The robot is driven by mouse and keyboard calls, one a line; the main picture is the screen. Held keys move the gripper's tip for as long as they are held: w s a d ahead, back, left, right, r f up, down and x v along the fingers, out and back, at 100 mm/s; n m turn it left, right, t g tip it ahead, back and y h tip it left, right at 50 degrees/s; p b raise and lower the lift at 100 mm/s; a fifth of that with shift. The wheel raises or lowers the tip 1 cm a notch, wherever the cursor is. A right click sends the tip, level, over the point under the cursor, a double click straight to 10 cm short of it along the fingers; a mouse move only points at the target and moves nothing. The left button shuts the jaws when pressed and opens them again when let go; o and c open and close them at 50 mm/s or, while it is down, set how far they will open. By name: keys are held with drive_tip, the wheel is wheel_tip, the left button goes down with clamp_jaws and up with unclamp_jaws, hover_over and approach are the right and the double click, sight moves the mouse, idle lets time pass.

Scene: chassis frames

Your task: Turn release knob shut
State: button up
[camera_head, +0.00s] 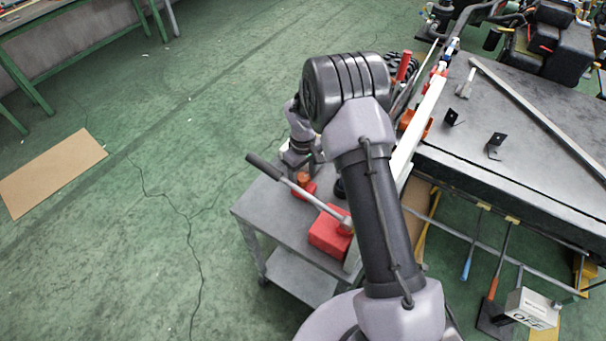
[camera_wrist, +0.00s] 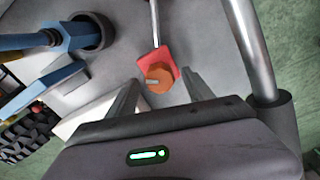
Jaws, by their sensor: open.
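The release knob (camera_wrist: 158,78) is an orange, faceted knob with a pale mark pointing left in the wrist view. It sits at the end of a red block (camera_wrist: 157,60) on the grey cart top. My gripper (camera_wrist: 162,80) is open, with one finger on each side of the knob. A gap shows on both sides in that view; the height gap is hard to judge. In the head view the orange knob (camera_head: 304,178) shows on the red pump part, below my wrist. My fingers are mostly hidden there.
A lever with a black grip (camera_head: 264,166) rises over the cart (camera_head: 285,215) from a red pump body (camera_head: 330,232). A metal workbench (camera_head: 520,150) stands to the right.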

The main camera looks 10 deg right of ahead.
clamp_jaws()
drive_tip(key=shift+m, duration=0.3)
drive_tip(key=m+b, duration=0.2)
drive_tip(key=m, duration=0.3)
drive_tip(key=shift+m+b, duration=0.3)
drive_tip(key=shift+m, duration=0.1)
drive_tip(key=m+b, duration=0.1)
drive_tip(key=m, duration=0.4)
drive_tip(key=shift+b, duration=0.4)
drive_tip(key=shift+m, duration=0.4)
unclamp_jaws()
